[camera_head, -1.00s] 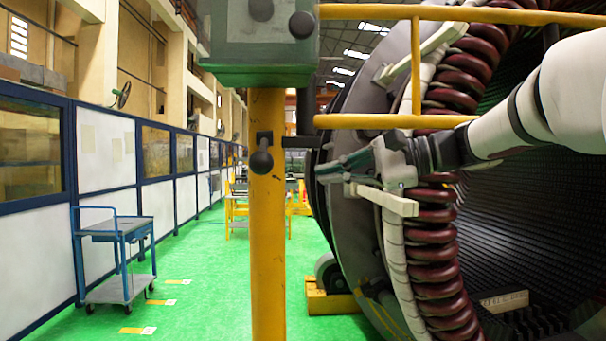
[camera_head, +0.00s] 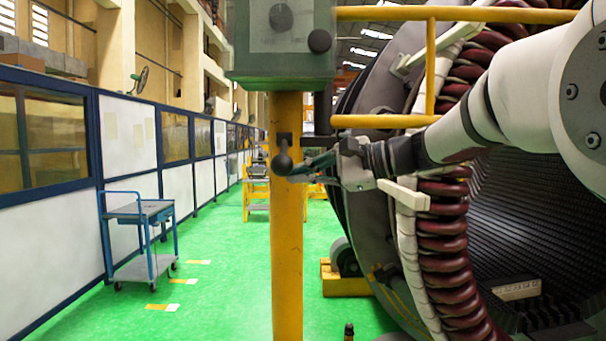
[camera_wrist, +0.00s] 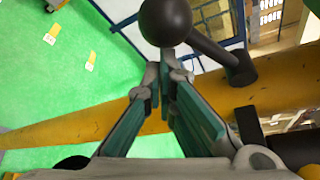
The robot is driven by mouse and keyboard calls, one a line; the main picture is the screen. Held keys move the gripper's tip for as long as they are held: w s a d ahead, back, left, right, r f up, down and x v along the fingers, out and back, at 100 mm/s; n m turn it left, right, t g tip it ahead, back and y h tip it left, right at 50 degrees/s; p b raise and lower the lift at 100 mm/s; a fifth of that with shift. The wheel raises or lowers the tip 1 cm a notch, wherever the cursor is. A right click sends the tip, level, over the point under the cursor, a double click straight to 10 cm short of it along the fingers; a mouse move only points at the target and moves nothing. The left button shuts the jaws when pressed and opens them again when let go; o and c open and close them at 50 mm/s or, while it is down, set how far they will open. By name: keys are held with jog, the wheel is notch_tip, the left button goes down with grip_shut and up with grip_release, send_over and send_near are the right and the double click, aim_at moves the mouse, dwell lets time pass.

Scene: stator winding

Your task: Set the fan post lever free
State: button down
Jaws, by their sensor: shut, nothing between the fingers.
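The fan post (camera_head: 287,240) is a yellow upright with a green-grey box (camera_head: 280,45) on top. Its dark lever, with a round ball knob (camera_head: 283,163), is on the post below the box, with the knob low. In the wrist view the ball knob (camera_wrist: 165,22) sits just beyond the fingertips, and its rod (camera_wrist: 210,48) runs to a dark pivot by the yellow post. My gripper (camera_head: 298,172) comes from the right to beside the knob. In the wrist view my gripper (camera_wrist: 168,62) has its fingertips together with nothing between them. Whether they touch the knob I cannot tell.
The large stator with dark red coils (camera_head: 445,245) fills the right, behind my arm. Yellow rails (camera_head: 385,121) run from the post above the gripper. A blue trolley (camera_head: 145,235) stands left on open green floor. A dark bar (camera_head: 325,142) sticks out right of the post.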

dwell(0.4)
jog(key=shift+s+r, duration=0.15)
jog(key=shift+r, duration=0.05)
jog(key=shift+s+r+m+g+p, duration=0.1)
jog(key=shift+m+g+p, duration=0.2)
jog(key=shift+m+p, duration=0.1)
notch_tip(320, 180, up, 7)
jog(key=s+m+p, duration=0.1)
jog(key=s, duration=0.1)
jog(key=shift+s+g+h, duration=0.2)
jog(key=shift+g+h, duration=0.1)
dwell(0.5)
jog(key=shift+r, duration=0.3)
